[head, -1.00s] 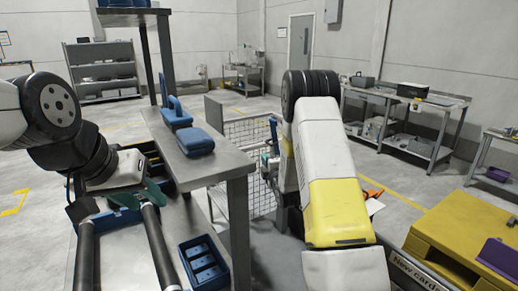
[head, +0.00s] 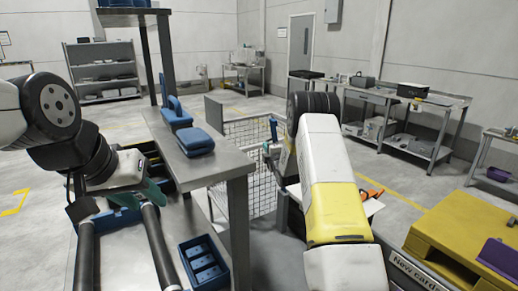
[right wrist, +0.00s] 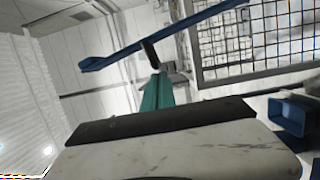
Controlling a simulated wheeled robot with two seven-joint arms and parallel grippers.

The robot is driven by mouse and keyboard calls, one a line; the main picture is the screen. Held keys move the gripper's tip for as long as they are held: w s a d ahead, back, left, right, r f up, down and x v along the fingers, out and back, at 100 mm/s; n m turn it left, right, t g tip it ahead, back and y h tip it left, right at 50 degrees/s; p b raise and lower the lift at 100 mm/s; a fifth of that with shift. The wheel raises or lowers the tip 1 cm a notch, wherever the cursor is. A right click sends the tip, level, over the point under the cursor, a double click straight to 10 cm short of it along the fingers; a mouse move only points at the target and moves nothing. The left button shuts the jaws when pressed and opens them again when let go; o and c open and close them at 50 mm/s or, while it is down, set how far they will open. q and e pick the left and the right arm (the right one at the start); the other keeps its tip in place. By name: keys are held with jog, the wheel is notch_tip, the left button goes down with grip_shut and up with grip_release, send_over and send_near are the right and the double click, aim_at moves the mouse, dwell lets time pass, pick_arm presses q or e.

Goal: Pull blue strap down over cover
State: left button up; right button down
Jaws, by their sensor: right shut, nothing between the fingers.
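The blue strap (right wrist: 165,35) crosses the upper part of the right wrist view as a long slanted band. A small blue upright piece, perhaps the same strap, shows in the head view (head: 273,128) just left of my right arm. My right gripper (right wrist: 151,55) has green fingers with dark tips, shut and empty. Its tips overlap the strap's lower edge in the picture; I cannot tell whether they touch. In the head view my right arm hides most of this gripper. My left gripper (head: 140,195) is low at the left, its jaw state unclear. I cannot make out the cover.
A metal bench (head: 235,165) with blue cases stands between my arms. A wire mesh panel (head: 250,135) is behind it, also in the right wrist view (right wrist: 265,40). A blue bin (head: 203,262) lies below the bench. A yellow unit (head: 450,240) is at the right.

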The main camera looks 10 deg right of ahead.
jog(key=shift+d, duration=0.15)
jog(key=w+d+m, duration=0.1)
jog(key=w+d, duration=0.2)
jog(key=d, duration=0.5)
jog(key=w+d+m, duration=0.2)
jog(key=w+d, duration=0.1)
jog(key=d, duration=0.4)
jog(key=w+d+m+g, duration=0.1)
jog(key=w+d, duration=0.2)
jog(key=d, duration=0.5)
jog(key=shift+w+d, duration=0.3)
jog(key=shift+w, duration=0.05)
jog(key=shift+f, duration=0.1)
jog(key=shift+s, duration=0.1)
